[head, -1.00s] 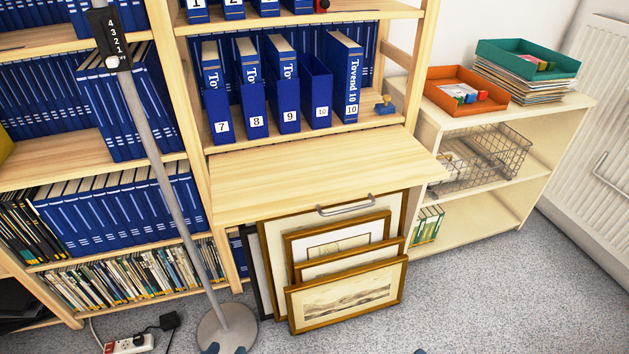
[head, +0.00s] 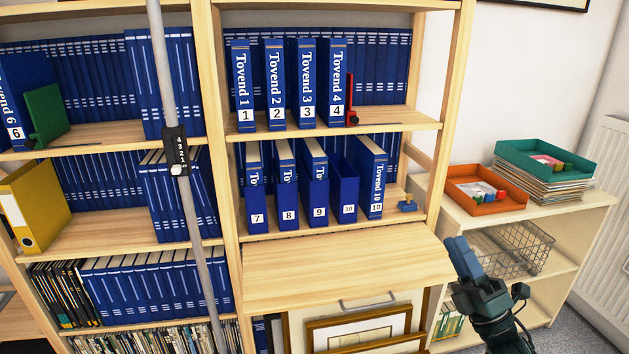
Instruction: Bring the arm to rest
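My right gripper (head: 462,258) shows at the lower right of the head view, in front of the low side shelf. Its blue fingers point up and lie close together, with nothing seen between them; at this angle I cannot tell whether they are fully shut. My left gripper is not in view. Framed prints (head: 360,333) lean below the fold-down wooden flap (head: 345,265); their lower parts are cut off by the picture's bottom edge.
Blue binders (head: 307,85) fill the wooden shelves. A grey pole (head: 200,265) stands in front at left. The low shelf (head: 590,205) at right holds an orange tray (head: 487,208), a teal tray (head: 578,171) and a wire basket (head: 530,262). A radiator (head: 603,178) is far right.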

